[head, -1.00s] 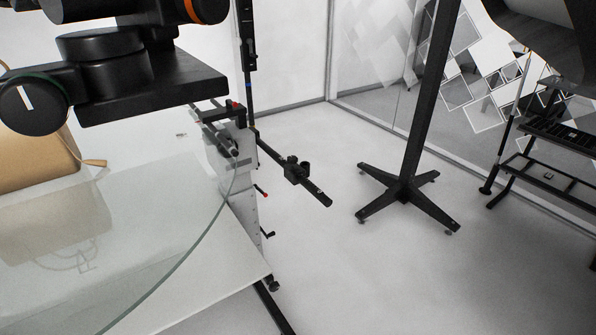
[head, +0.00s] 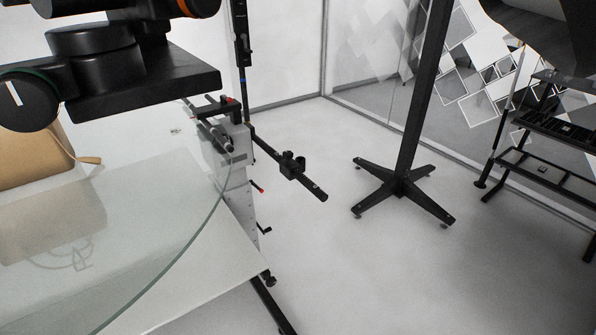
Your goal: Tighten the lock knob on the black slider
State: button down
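A black slider block (head: 291,165) with a small upright part on top sits on a black horizontal bar (head: 268,148). The bar sticks out toward the lower right from a grey upright stand. The slider is small here, and I cannot make out which part is its lock knob or how tight it is. A larger black mechanism (head: 140,80) with a round knob (head: 22,101) fills the upper left, nearer to me. My gripper is not in view.
The grey stand (head: 236,165) has red-tipped levers. A black post with a crossed foot (head: 402,185) stands to the right. Open floor lies between.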

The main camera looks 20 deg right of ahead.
aim_at(288, 155)
jog(key=i+j, duration=0.1)
jog(key=j, duration=0.55)
jog(key=i+j, duration=0.1)
jog(key=j, duration=0.5)
jog(key=i+j, duration=0.35)
jog(key=j+z, duration=0.05)
jog(key=j, duration=0.05)
